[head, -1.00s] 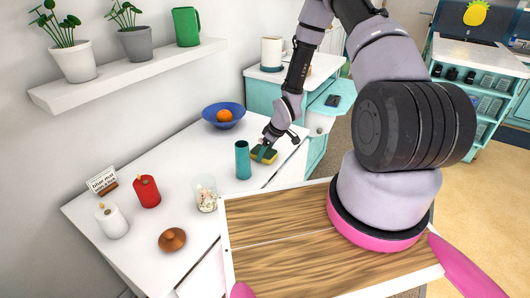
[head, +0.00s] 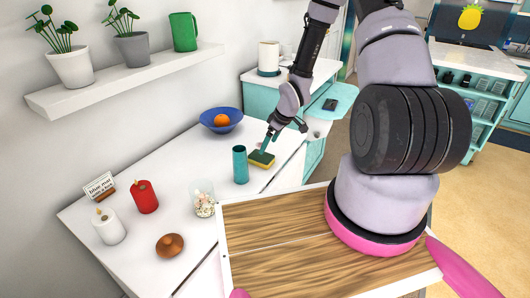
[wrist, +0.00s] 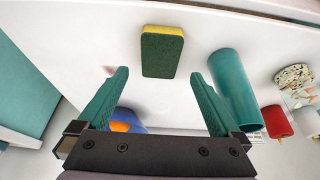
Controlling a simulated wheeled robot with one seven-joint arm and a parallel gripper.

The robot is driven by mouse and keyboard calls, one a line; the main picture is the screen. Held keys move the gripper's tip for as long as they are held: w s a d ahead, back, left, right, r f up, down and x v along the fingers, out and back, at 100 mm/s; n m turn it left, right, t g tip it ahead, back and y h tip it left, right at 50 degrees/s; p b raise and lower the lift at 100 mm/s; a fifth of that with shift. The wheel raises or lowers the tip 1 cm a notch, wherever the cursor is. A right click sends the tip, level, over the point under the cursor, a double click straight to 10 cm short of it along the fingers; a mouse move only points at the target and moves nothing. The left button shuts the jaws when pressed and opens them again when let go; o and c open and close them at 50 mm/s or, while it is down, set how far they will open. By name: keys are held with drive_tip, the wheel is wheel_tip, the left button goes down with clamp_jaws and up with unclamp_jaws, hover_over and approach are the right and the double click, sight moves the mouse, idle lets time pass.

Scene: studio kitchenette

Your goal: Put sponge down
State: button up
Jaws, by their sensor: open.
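The green and yellow sponge (head: 262,159) lies on the white counter (head: 180,190) near its front edge, just right of a teal cylinder (head: 240,165). My gripper (head: 266,146) is above and behind the sponge, tilted down toward it. In the wrist view the sponge (wrist: 162,52) lies beyond the fingertips, with its green side facing the camera. The two teal fingers of my gripper (wrist: 158,74) are spread apart with nothing between them.
The teal cylinder (wrist: 232,90) stands close to my right finger in the wrist view. A blue bowl with an orange (head: 221,120) sits behind.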

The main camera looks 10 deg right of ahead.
drive_tip(key=s+d+r+m+t+h, duration=0.1)
drive_tip(key=s+d+r+m+h, duration=0.15)
drive_tip(key=r, duration=1.15)
drive_tip(key=s+d+r+m+h, duration=0.1)
drive_tip(key=d+r+m, duration=0.25)
drive_tip(key=r, duration=0.95)
drive_tip(key=s+a+r+m+t+y, duration=0.2)
drive_tip(key=s+r+m, duration=0.5)
drive_tip(key=s+r, duration=1.2)
drive_tip(key=shift+s+a+r+t, duration=0.3)
drive_tip(key=shift+s+a+t, duration=0.1)
drive_tip(key=shift+s, duration=0.15)
